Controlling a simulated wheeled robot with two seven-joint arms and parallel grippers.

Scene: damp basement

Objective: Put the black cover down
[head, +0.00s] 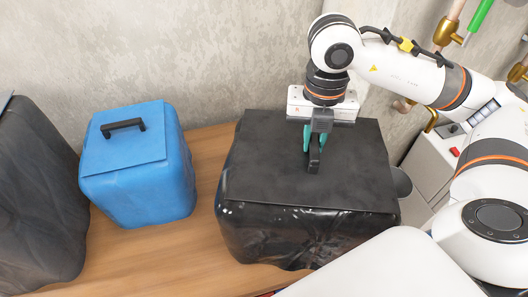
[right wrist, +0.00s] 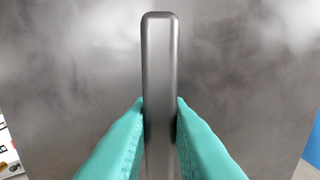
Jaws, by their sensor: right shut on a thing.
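The black cover (head: 270,170) is a flat dark lid with an upright bar handle (head: 315,155). In the head view it lies over the top of a glossy black bag-like container (head: 290,232) on the wooden table. I cannot tell whether it touches the container's rim all round. My right gripper (head: 314,147) reaches down from above, its teal fingers on both sides of the handle. In the right wrist view the fingers press on the handle (right wrist: 160,80) from left and right, with the grey cover surface (right wrist: 80,70) behind. My left gripper is not in view.
A blue container with a blue lid (head: 122,150) and black handle stands to the left. A dark grey container (head: 35,190) is at the far left edge. The wooden table (head: 150,250) is bare between them. A concrete wall (head: 200,50) rises behind; pipes and a white cabinet (head: 432,165) are at right.

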